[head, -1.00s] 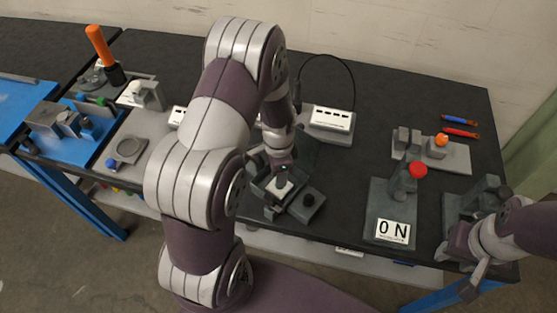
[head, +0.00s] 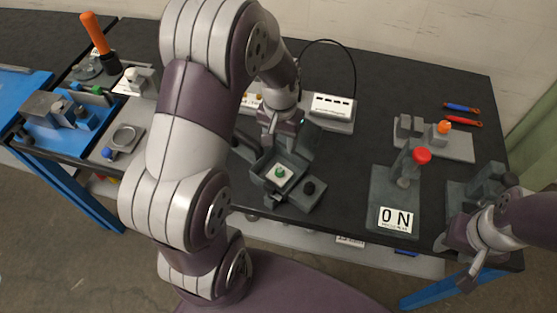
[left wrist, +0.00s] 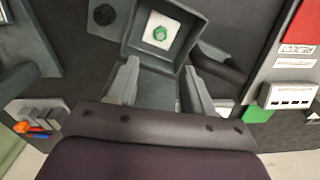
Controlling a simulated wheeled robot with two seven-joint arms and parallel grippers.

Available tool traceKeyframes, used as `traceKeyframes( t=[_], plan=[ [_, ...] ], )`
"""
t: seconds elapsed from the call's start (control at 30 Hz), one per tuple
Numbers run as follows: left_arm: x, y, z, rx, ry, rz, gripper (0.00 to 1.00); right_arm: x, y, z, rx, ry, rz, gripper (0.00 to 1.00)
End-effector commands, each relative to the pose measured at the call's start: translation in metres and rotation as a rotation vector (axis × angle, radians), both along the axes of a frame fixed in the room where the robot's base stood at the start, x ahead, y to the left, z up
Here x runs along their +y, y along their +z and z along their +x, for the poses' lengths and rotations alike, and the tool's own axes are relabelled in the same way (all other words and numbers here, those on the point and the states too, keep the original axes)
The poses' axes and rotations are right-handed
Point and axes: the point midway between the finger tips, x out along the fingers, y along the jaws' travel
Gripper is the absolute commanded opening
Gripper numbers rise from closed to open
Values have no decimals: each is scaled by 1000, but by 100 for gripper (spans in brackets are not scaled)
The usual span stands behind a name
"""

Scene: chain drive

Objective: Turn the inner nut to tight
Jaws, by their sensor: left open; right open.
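A small green nut-like piece (head: 280,173) sits on a white pad inside an open, dark grey square tray (head: 262,178). It also shows in the left wrist view as a green piece (left wrist: 160,34) on the white pad, within the tray walls (left wrist: 185,15). I cannot tell for sure that it is the inner nut, nor how tight it is. My left gripper (head: 282,138) is open and empty, behind the tray in the head view. Its two fingers (left wrist: 160,90) stand apart from the green piece. My right gripper (head: 458,262) is open and empty at the table's front right edge.
A black knob (head: 309,188) stands beside the tray. To the right is a stand reading "0 N" (head: 396,219) with a red knob (head: 422,155). A grey block fixture (head: 455,148) and blue and red tools (head: 463,122) lie behind it. My left arm covers the left-middle table.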

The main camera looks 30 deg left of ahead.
Motion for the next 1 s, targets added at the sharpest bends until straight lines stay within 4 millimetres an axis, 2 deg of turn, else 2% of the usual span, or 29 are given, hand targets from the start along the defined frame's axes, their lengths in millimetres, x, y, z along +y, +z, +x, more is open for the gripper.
traceKeyframes(
  t=[0.1,0.2,0.3,0.47,0.57,0.8,1.0],
  plan=[
    [-1,1,0,4,520,-8,51,0,-2,0,0,0,0,43],
    [-1,1,-1,9,882,-11,51,0,-1,0,0,0,0,43],
    [-1,2,-1,12,1107,-11,51,0,-1,0,0,0,0,43],
    [-1,-8,-2,16,1214,-10,51,0,1,0,0,0,0,43],
    [-1,-28,-3,18,1213,-9,51,0,3,0,0,0,0,43],
    [-1,-89,-3,18,1211,-9,51,0,10,0,0,0,0,43],
    [-1,-120,-2,14,1210,-11,51,0,12,0,0,0,0,43]
  ],
)
